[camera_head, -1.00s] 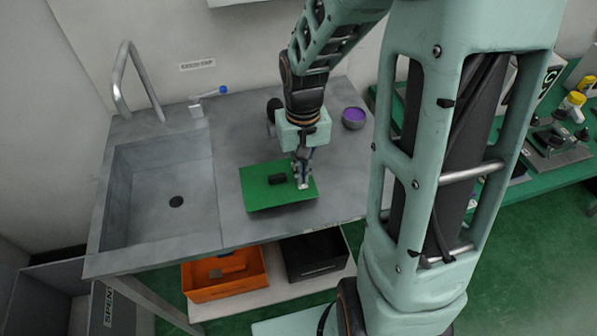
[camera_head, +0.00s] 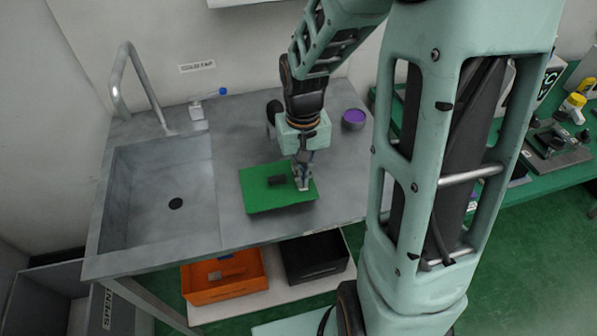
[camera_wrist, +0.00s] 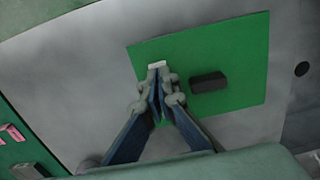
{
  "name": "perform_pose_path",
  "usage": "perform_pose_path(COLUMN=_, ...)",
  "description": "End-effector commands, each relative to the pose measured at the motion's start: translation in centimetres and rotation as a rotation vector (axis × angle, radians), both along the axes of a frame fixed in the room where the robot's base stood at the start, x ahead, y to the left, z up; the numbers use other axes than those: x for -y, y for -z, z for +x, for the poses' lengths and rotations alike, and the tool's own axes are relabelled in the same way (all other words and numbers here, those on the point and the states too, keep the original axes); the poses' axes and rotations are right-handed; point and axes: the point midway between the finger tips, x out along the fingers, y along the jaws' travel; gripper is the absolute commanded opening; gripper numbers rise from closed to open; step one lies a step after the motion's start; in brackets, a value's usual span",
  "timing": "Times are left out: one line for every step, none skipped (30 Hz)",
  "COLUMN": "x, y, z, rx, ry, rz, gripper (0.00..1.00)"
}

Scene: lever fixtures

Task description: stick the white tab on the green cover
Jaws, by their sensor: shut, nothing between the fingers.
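The green cover (camera_head: 258,200) is a flat green sheet on the grey worktop, with a dark block-shaped handle (camera_head: 276,181) on it. It fills the upper middle of the wrist view (camera_wrist: 225,50), where the dark handle (camera_wrist: 209,82) is right of my fingers. My gripper (camera_head: 302,184) points down at the right part of the cover, its fingertips close together and shut. In the wrist view, a small white piece, apparently the white tab (camera_wrist: 157,65), shows just beyond the fingertips (camera_wrist: 159,75), over the cover. I cannot tell whether it touches the cover.
A sink (camera_head: 160,190) with a tap is at the left of the worktop (camera_head: 235,150). Orange (camera_head: 222,290) and black (camera_head: 315,270) bins are below. A green bench (camera_head: 545,180) is at right.

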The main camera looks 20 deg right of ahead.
Motion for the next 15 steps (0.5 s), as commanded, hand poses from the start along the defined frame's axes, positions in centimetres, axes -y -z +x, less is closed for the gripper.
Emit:
perform_pose_path(x=0.0, y=-0.6, z=0.0, rx=0.001, ry=0.0, rz=0.0, gripper=0.0)
perform_pose_path(x=0.0, y=-0.9, z=0.0, rx=0.001, ry=0.0, rz=0.0, gripper=0.0)
perform_pose_path(x=0.0, y=-1.2, z=0.0, rx=0.001, ry=0.0, rz=0.0, gripper=0.0)
perform_pose_path(x=0.0, y=-1.5, z=0.0, rx=0.001, ry=0.0, rz=0.0, gripper=0.0)
perform_pose_path(x=0.0, y=-1.8, z=0.0, rx=0.001, ry=-0.001, rz=0.0, gripper=0.0)
perform_pose_path(x=0.0, y=-2.1, z=0.0, rx=0.001, ry=-0.001, rz=0.0, gripper=0.0)
perform_pose_path(x=0.0, y=-2.3, z=0.0, rx=0.002, ry=-0.001, rz=0.0, gripper=0.0)
perform_pose_path(x=0.0, y=-2.6, z=0.0, rx=0.002, ry=-0.001, rz=0.0, gripper=0.0)
perform_pose_path(x=0.0, y=-2.9, z=0.1, rx=0.002, ry=-0.001, rz=0.0, gripper=0.0)
perform_pose_path(x=0.0, y=-3.1, z=0.1, rx=0.002, ry=-0.001, rz=0.0, gripper=0.0)
perform_pose_path(x=0.0, y=-3.4, z=0.1, rx=0.002, ry=-0.001, rz=0.0, gripper=0.0)
perform_pose_path(x=0.0, y=-3.7, z=0.1, rx=0.002, ry=0.0, rz=0.0, gripper=0.0)
perform_pose_path(x=0.0, y=-3.9, z=0.1, rx=0.003, ry=0.0, rz=0.0, gripper=0.0)
perform_pose_path(x=0.0, y=-4.2, z=0.1, rx=0.003, ry=0.0, rz=0.0, gripper=0.0)
perform_pose_path(x=0.0, y=-4.5, z=0.1, rx=0.003, ry=0.0, rz=0.0, gripper=0.0)
